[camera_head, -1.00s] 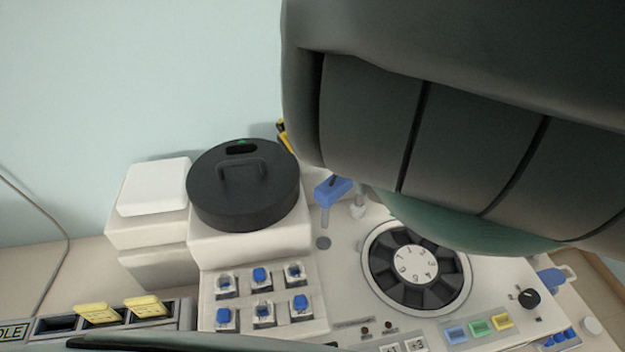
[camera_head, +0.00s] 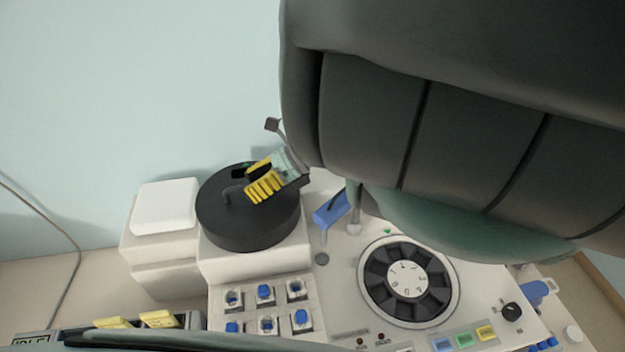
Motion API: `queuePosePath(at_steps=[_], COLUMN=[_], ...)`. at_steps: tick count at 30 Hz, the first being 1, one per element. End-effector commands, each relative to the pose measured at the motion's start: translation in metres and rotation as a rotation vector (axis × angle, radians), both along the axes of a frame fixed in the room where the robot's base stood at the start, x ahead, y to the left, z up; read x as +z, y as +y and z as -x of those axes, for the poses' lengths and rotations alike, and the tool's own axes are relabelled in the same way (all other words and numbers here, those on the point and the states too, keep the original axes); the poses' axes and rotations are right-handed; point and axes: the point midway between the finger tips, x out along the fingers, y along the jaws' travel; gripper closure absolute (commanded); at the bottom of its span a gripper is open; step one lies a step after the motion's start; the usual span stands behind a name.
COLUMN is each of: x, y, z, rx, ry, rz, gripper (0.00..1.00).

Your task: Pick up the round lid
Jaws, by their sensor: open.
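The round lid (camera_head: 248,225) is a flat black disc with a raised handle on top. It rests on a white block at the left of the staining machine. My gripper (camera_head: 258,185), with yellow ribbed finger pads, is over the lid's right upper part, beside the handle. It partly covers the handle, and only the handle's left end (camera_head: 229,195) shows clearly. The gripper is open. I cannot tell whether the fingers touch the handle or lie around it.
A white square-topped box (camera_head: 165,207) stands left of the lid. A numbered black carousel (camera_head: 407,281) and a blue lever (camera_head: 331,207) are to the right. Yellow slide holders (camera_head: 158,319) lie at the lower left.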

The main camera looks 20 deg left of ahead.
Motion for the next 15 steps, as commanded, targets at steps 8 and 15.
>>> queuePosePath(at_steps=[8,15], x=[-0.008,-0.01], y=[0.015,0.016], z=[0.012,0.012], rx=[0.005,0.003], ry=[0.002,0.001], rz=[-0.003,-0.002], gripper=[0.53,0.53])
